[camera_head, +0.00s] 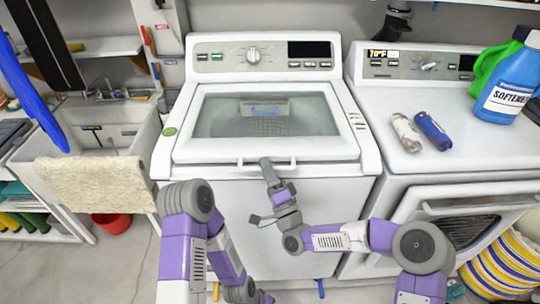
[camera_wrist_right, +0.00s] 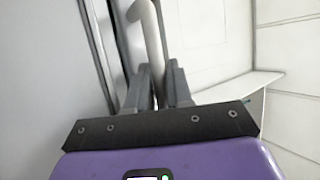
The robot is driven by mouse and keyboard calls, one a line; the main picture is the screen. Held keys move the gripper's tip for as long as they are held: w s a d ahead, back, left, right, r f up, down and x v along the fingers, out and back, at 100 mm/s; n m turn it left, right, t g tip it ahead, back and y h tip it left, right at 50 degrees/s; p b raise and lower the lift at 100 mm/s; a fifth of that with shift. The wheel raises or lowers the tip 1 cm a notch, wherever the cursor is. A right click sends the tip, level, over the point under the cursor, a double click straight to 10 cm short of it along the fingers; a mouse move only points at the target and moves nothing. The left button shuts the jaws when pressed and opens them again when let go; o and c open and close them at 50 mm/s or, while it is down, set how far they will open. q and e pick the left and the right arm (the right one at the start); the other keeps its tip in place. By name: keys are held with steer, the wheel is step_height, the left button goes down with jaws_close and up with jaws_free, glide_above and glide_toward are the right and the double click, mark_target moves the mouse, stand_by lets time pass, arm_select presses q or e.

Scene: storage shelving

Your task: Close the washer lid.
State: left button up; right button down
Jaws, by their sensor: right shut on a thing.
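The white washer (camera_head: 260,215) stands in the middle of the head view. Its lid (camera_head: 185,148), with a large glass window, lies down over the top, flat or nearly so; I cannot tell if a small gap is left. A white bar handle (camera_head: 285,163) runs along the lid's front edge. My right gripper (camera_head: 266,166) reaches up from the front and is shut on this handle. In the right wrist view the handle (camera_wrist_right: 150,30) passes between the fingers of the gripper (camera_wrist_right: 158,80). My left arm is folded low at the front; its gripper does not show.
A dryer (camera_head: 370,110) stands close on the right, with two small rolled items (camera_head: 430,130), a blue softener bottle (camera_head: 508,85) and a green jug on top. A sink (camera_head: 110,130) with a beige towel (camera_head: 95,185) is at the left. A striped basket (camera_head: 500,262) sits at the lower right.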

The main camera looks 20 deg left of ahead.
steer(key=shift+w+d+f, duration=0.1)
steer(key=shift+w+f, duration=0.05)
steer(key=shift+f, duration=0.75)
steer(key=c, duration=1.1)
jaws_free()
